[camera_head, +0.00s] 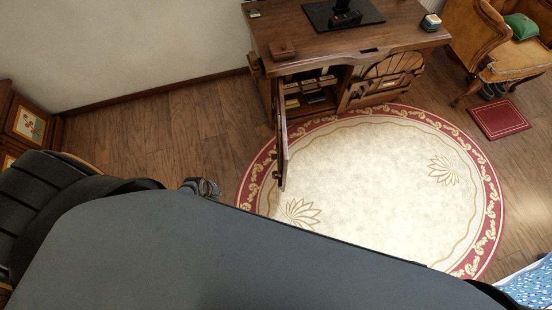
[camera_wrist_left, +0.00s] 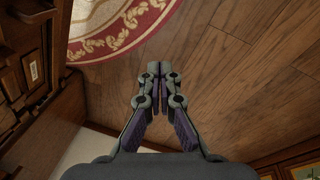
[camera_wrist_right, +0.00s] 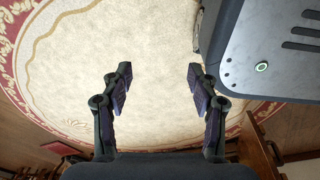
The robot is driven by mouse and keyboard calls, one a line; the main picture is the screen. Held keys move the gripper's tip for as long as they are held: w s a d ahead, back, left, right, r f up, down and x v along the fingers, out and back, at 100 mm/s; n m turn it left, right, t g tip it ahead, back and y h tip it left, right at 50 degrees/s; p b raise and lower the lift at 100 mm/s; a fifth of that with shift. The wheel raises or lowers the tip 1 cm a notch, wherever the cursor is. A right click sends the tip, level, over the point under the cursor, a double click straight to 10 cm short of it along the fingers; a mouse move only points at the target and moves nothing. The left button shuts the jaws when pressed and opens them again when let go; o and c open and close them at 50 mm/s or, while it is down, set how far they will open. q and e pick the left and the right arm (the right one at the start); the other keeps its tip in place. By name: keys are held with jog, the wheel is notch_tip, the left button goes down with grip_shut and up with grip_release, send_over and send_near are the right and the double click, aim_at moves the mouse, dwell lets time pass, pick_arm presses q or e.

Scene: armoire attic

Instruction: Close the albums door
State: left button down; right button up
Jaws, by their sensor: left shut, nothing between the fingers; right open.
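The wooden desk (camera_head: 330,55) stands against the wall at the top of the head view. Its left compartment is open and shows several albums (camera_head: 310,88) on shelves. The albums door (camera_head: 282,150) stands swung out over the rug, seen nearly edge-on. My left gripper (camera_head: 202,188) is left of the door and apart from it. In the left wrist view the left gripper (camera_wrist_left: 158,72) is shut and empty above the floorboards. My right gripper (camera_wrist_right: 159,72) is open and empty over the rug in the right wrist view; it is hidden in the head view.
A round cream rug with a red border (camera_head: 390,190) lies before the desk. An armchair (camera_head: 490,50) and a red mat (camera_head: 498,118) are at the right. A painted cabinet (camera_head: 25,125) is at the far left. Bare floor (camera_head: 180,130) lies left of the desk.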

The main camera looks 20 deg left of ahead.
pick_arm(q)
jog(key=w+r+n+t+h+b, duration=0.1)
jog(key=w+r+n+h+b, duration=0.15)
jog(key=w+n, duration=0.45)
jog(key=w+d+r+n+h+b, duration=0.25)
jog(key=w+d+r, duration=0.25)
jog(key=r, duration=0.3)
jog(key=w+d+r+n+h+b, duration=0.25)
jog(key=w+d+r+b, duration=0.2)
jog(key=r, duration=0.25)
pick_arm(e)
notch_tip(320, 180, down, 9)
jog(key=w+p, duration=0.1)
jog(key=w, duration=0.1)
pick_arm(q)
jog(key=w+d+f+b, duration=0.3)
jog(key=d+f, duration=0.4)
jog(key=d, duration=0.3)
jog(key=shift+w+d+m+b, duration=0.25)
jog(key=shift+d+m+b, duration=0.1)
jog(key=shift+m, duration=0.05)
pick_arm(e)
jog(key=w+r, duration=0.1)
jog(key=w, duration=0.5)
jog(key=shift+w+a+r+t, duration=0.15)
jog(key=shift+w+a+t, duration=0.05)
jog(key=shift+w+t, duration=0.1)
